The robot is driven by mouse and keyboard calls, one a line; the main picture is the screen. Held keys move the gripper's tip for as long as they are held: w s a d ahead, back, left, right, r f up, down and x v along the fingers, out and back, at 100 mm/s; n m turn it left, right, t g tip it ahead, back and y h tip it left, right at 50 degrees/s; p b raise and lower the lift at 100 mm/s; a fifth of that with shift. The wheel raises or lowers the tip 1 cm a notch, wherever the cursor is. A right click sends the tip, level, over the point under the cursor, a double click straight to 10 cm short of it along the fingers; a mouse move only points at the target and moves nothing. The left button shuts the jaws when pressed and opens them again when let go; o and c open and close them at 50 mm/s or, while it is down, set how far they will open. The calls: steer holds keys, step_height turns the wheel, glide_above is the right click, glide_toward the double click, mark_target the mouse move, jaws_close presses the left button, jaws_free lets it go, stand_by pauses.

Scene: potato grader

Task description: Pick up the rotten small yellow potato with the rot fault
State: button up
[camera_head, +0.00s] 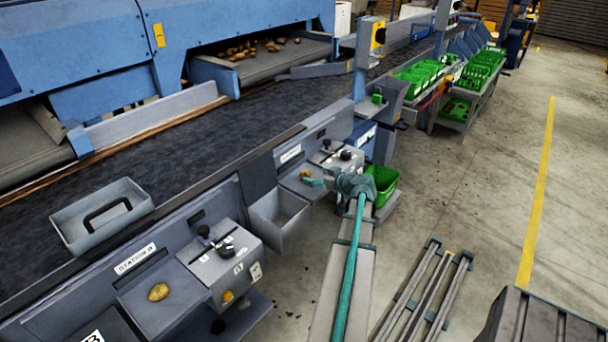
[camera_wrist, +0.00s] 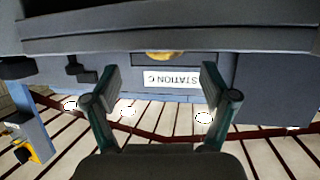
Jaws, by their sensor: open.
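In the wrist view, a yellow potato (camera_wrist: 166,56) shows just above the upside-down STATION C label (camera_wrist: 171,80). In the head view, a small potato (camera_head: 305,174) lies on the station C shelf beside my gripper (camera_head: 318,183). Another yellow-brown potato (camera_head: 158,292) lies on the station B shelf, away from my gripper.
A grey control box (camera_head: 338,158) with black knobs stands close by my gripper. A green bin (camera_head: 383,182) is behind my arm's end. A grey open bin (camera_head: 279,217) hangs left of it. A grey tray (camera_head: 101,222) with a black handle sits by the dark belt (camera_head: 200,145).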

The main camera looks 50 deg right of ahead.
mark_target(308, 175)
steer(key=shift+a+p+x, duration=0.15)
steer(key=shift+p+x, duration=0.45)
steer(key=shift+x, duration=1)
steer(key=shift+a+p+x, duration=0.2)
steer(key=shift+p+x, duration=0.35)
steer(key=shift+x, duration=1.05)
steer(key=shift+f, duration=0.15)
steer(key=c, duration=1.2)
